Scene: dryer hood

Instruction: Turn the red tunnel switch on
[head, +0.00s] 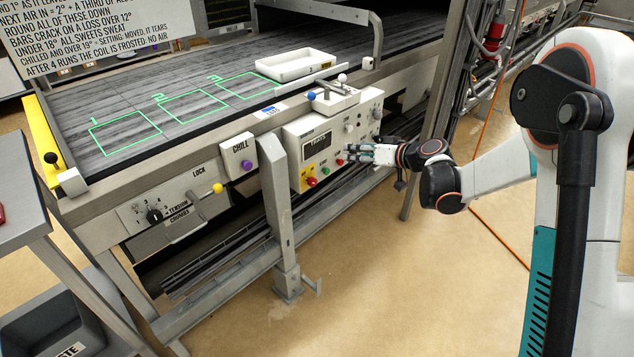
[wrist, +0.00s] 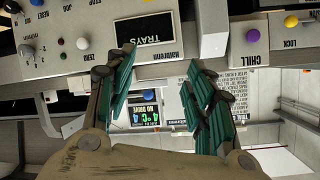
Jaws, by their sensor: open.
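No label reading "tunnel" is legible, so I cannot tell which red control is the tunnel switch. In the head view the cream control panel (head: 297,140) carries a red button (head: 311,182) on a yellow base and a smaller red control (head: 340,161) near a green one (head: 325,170). My gripper (head: 352,153) is in front of the panel's right part, fingers apart and empty. In the upside-down wrist view, the open fingers (wrist: 158,58) are below the dark TRAYS display (wrist: 145,29). Contact with the panel is unclear.
A CHILL box with a purple button (head: 246,165) and a yellow-knobbed lever (head: 216,188) are left of the panel. A grey post (head: 277,205) stands between. A white tray (head: 296,65) lies on the belt above. Open floor lies below and right of my gripper.

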